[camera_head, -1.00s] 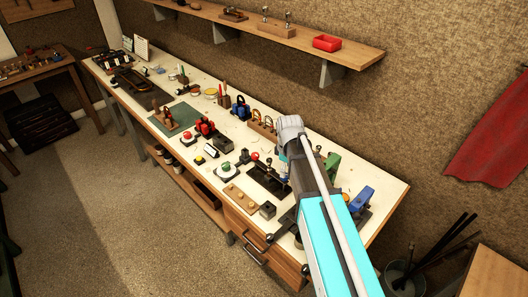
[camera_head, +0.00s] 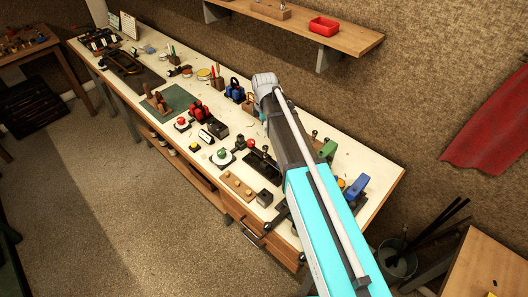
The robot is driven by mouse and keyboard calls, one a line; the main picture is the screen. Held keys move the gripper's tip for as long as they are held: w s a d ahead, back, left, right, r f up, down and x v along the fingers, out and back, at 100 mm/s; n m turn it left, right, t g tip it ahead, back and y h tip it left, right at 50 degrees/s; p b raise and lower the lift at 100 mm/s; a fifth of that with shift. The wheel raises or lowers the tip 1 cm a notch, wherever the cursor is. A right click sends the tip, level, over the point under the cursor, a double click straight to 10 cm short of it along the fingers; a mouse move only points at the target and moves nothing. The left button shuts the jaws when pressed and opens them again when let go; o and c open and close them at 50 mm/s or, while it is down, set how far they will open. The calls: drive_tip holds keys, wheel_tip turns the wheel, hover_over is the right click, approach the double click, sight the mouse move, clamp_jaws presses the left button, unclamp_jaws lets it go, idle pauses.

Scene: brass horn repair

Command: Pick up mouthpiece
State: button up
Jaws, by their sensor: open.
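I cannot single out the mouthpiece in the head view; the small items on the bench are too small to tell, and my arm covers part of the bench. The long white-topped workbench (camera_head: 215,155) runs from the upper left to the lower right. My arm reaches over its right half, with its grey end joint above the bench near the back edge. My gripper's fingers are hidden behind the arm. A dark tray (camera_head: 262,165) with small parts lies left of the arm. A wooden block with round brass-coloured pieces (camera_head: 238,187) lies near the front edge.
Red (camera_head: 197,110) and blue (camera_head: 236,88) tools stand left of my arm's end. A green tool (camera_head: 327,150) and a blue tool (camera_head: 356,187) stand to its right. A wall shelf (camera_head: 350,42) with a red box (camera_head: 324,26) hangs above.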

sight(265, 147)
drive_tip(key=shift+f+b, duration=4.15)
drive_tip(key=shift+f, duration=0.05)
drive_tip(key=shift+f, duration=0.15)
drive_tip(key=shift+d+f+b, duration=0.15)
drive_tip(key=shift+f+b, duration=2.35)
drive_tip(key=shift+b, duration=0.1)
clamp_jaws()
